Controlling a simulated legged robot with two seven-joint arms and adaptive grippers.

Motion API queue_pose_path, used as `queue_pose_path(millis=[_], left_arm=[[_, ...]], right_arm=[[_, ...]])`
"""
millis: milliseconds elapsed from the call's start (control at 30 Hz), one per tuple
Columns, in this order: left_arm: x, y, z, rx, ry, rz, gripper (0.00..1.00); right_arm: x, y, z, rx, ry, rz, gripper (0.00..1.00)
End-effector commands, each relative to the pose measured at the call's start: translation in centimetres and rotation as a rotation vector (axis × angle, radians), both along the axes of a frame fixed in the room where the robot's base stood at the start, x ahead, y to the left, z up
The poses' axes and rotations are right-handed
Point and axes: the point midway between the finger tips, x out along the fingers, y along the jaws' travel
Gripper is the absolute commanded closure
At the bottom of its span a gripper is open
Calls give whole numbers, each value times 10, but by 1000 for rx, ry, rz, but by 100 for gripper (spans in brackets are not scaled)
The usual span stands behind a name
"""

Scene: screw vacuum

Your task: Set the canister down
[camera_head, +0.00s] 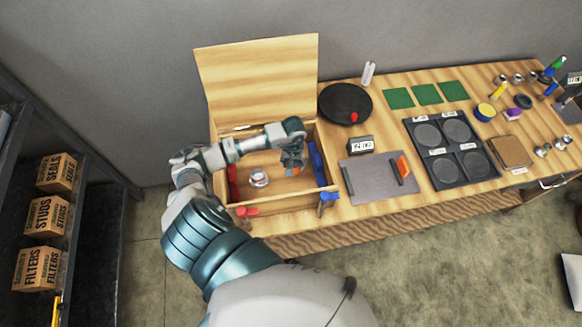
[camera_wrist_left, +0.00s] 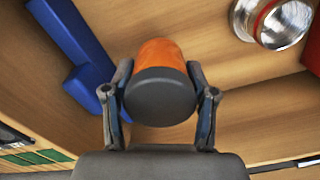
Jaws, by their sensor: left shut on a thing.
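The canister, a round orange body with a dark grey end, shows in the left wrist view (camera_wrist_left: 160,85). My left gripper (camera_wrist_left: 160,105) is shut on it, one finger on each side. In the head view my left gripper (camera_head: 292,160) is over the inside of the open wooden box (camera_head: 275,203), near its right wall. A bit of orange shows below the fingers. I cannot tell whether the canister touches the box floor. My right gripper is not in view.
Inside the box are a silver and red round part (camera_head: 258,178), a blue piece (camera_head: 317,163) along the right side and a red piece (camera_head: 233,184) at the left. A grey plate (camera_head: 372,187) and a black disc (camera_head: 345,101) lie to the right on the bench.

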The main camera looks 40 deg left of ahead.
Motion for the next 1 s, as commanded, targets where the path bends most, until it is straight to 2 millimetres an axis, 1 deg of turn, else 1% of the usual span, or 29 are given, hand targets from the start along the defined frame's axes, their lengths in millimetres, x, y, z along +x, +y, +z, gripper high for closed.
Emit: queue_pose_path(millis=[67,167,300,400,500,733,767,800,833,867,1000], left_arm=[[2,-1,-8,-3,1,1,82],[3,-1,-16,-2,1,1,82],[2,-3,-35,-4,3,2,82],[2,-3,-46,-1,0,1,82],[3,-3,-47,1,-2,-1,82],[3,-1,-50,0,-1,-1,82],[3,-1,-50,0,-1,0,38],[3,-1,-50,-1,0,0,28],[3,0,-49,-1,0,0,21],[3,0,-49,-1,0,0,18],[3,0,-49,-1,0,0,18]], right_arm=[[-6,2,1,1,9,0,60],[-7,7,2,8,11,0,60],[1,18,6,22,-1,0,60],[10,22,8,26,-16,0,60],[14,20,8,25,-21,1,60],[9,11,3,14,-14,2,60],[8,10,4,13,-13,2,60],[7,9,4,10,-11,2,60],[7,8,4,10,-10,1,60],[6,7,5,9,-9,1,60],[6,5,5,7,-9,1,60]])
